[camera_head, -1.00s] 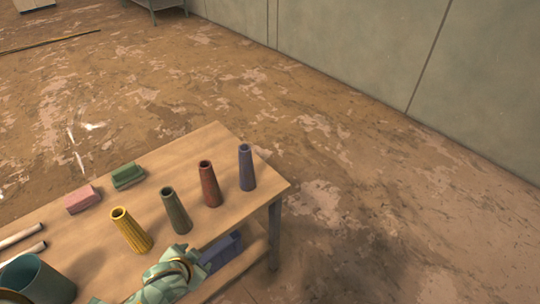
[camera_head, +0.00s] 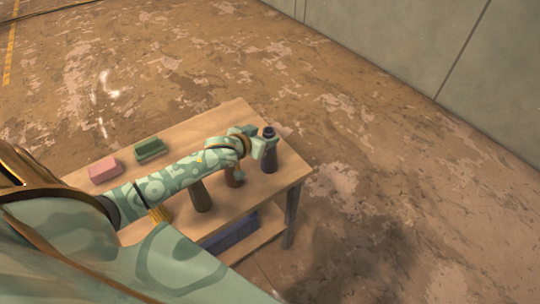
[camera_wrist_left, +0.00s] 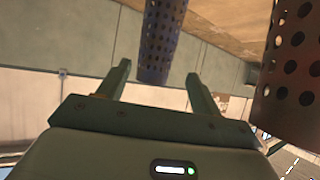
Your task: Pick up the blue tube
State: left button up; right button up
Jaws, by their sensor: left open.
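The blue tube (camera_head: 269,159) stands upright near the right corner of the wooden table. My left gripper (camera_head: 263,143) is at its upper part, open. In the left wrist view the perforated blue tube (camera_wrist_left: 160,38) shows between the two open fingers (camera_wrist_left: 159,74), with a gap on each side. The red tube (camera_head: 233,178) stands to its left, partly hidden by my left arm; it also shows large at the right of the wrist view (camera_wrist_left: 292,85). My right gripper is not in view.
A green tube (camera_head: 201,198) and a mostly hidden yellow tube (camera_head: 160,214) stand under my left arm. A pink block (camera_head: 104,169) and a green block (camera_head: 150,149) lie at the table's back. A blue box (camera_head: 232,233) is on the lower shelf. The floor to the right is clear.

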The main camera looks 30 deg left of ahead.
pick_arm(q)
jog(key=x, duration=0.1)
jog(key=b+x, duration=0.1)
jog(key=x, duration=0.1)
jog(key=d+b+x, duration=0.1)
jog(key=x, duration=0.1)
jog(key=shift+w+f, duration=0.1)
jog(key=shift+f, duration=0.2)
jog(key=shift+r, duration=0.1)
jog(key=shift+a, duration=0.1)
jog(key=c, duration=1.3)
